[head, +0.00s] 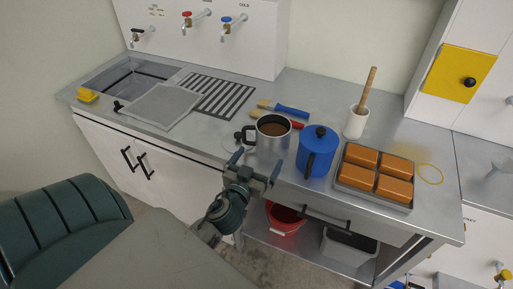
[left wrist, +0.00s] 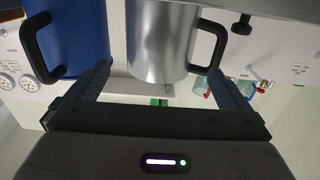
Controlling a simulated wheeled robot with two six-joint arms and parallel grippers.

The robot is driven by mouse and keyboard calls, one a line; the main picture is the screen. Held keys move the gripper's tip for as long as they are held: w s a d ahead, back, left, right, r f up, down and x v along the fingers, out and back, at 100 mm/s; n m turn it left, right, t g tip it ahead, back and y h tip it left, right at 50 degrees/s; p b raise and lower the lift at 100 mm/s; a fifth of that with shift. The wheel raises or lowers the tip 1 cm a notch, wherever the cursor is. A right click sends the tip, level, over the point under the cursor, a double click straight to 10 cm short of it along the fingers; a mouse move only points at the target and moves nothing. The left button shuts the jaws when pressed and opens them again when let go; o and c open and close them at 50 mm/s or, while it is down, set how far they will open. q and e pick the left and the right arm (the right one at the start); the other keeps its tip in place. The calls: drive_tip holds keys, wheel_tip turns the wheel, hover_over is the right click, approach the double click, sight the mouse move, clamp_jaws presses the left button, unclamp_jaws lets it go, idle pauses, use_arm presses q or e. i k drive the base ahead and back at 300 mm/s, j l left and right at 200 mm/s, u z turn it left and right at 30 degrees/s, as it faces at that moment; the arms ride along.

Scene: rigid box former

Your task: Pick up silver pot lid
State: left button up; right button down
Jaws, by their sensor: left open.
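The silver pot lid (head: 229,142) seems to lie flat on the counter just left of the silver pot, with its dark knob up. It is small and partly hidden in the head view. In the left wrist view, the picture looks upside down, and the black knob (left wrist: 241,24) shows at the upper right. The silver pot (head: 270,138) holds brown liquid and has a black handle on its left; it also fills the middle of the left wrist view (left wrist: 160,35). My left gripper (head: 256,163) is open and empty at the counter's front edge, before the pot.
A blue lidded pot (head: 316,152) stands right of the silver pot. Beyond it are a tray of loaves (head: 375,199) and a white crock with a wooden tool (head: 356,123). Red and blue-handled utensils (head: 290,111) lie behind. A red bucket (head: 284,222) sits on the lower shelf.

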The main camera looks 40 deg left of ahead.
sight(232, 142)
drive_tip(key=u, duration=1.35)
